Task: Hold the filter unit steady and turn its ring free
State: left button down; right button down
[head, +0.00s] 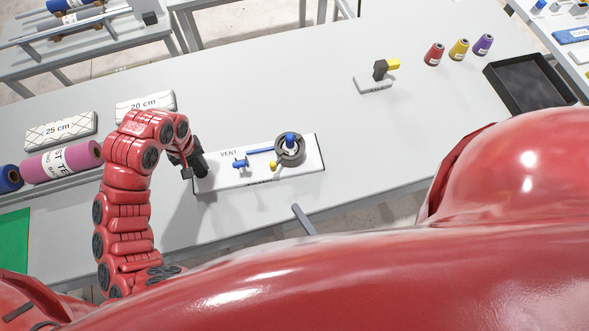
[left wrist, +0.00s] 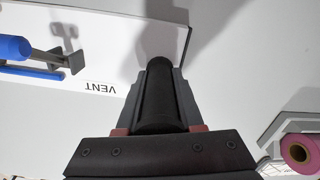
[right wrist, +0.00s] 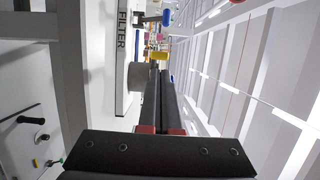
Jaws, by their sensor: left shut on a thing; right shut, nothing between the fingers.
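The filter unit is a white plate (head: 225,180) lettered VENT, with a dark ring (head: 289,152) around a blue-topped part (head: 290,139) near its right end. A blue valve handle (head: 240,163) and a yellow knob (head: 274,168) sit beside it. My left gripper (head: 192,163) is at the plate's left end, shut on a black round grip (left wrist: 157,95). My right gripper (right wrist: 160,90) is shut and empty, hidden from the head view. In the right wrist view it is close beside a grey round part (right wrist: 136,78), by the lettered FILTER edge (right wrist: 122,35); I cannot tell if they touch.
White blocks marked 25 cm (head: 62,131) and 20 cm (head: 145,105) and a pink roll (head: 62,162) lie left. A small stand (head: 374,84), thread cones (head: 459,50) and a black tray (head: 530,82) are at the back right. The table between is clear.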

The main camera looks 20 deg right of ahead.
pick_arm(q)
jog(key=shift+s+f, duration=0.1)
pick_arm(e)
jog(key=shift+s+a, duration=0.1)
jog(key=shift+s, duration=1.3)
pick_arm(q)
jog(key=shift+c, duration=2.3)
grip_release()
pick_arm(e)
jog(key=shift+w, duration=0.1)
